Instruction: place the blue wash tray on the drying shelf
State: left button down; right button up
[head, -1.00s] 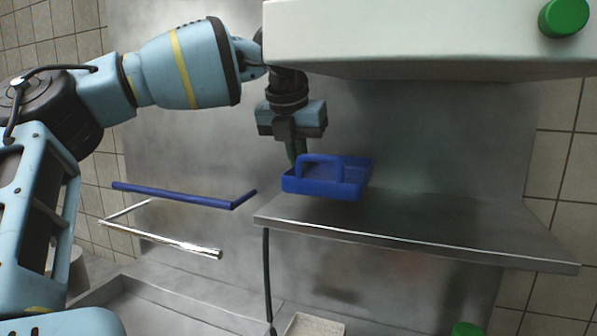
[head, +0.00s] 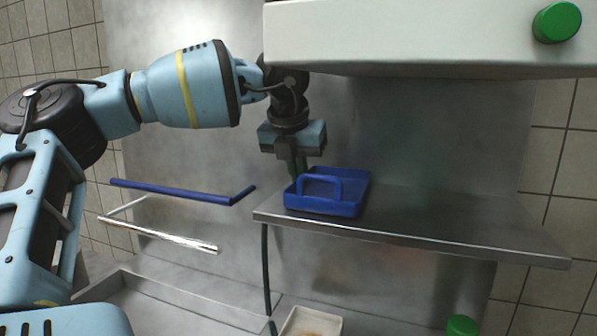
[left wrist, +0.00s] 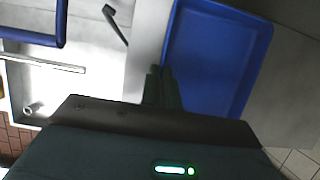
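The blue wash tray (head: 347,207) is shallow and open-topped, with a raised loop handle on its near side. It sits level at the left end of the steel drying shelf (head: 440,222); I cannot tell whether its base fully touches. In the left wrist view the fingers (left wrist: 162,88) meet the tray's edge, and the tray's empty blue floor (left wrist: 215,60) shows. My right gripper is not in view.
A white cabinet (head: 420,35) hangs low above the shelf. A blue rail (head: 170,191) and a chrome rail (head: 160,234) stick out at the left. A steel sink (head: 150,305) and a pale dish (head: 312,322) lie below. The shelf's right part is clear.

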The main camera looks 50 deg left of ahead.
pick_arm(q)
jog(key=c, duration=1.6)
grip_release()
jog(key=shift+f, duration=0.1)
jog(key=shift+c, duration=0.2)
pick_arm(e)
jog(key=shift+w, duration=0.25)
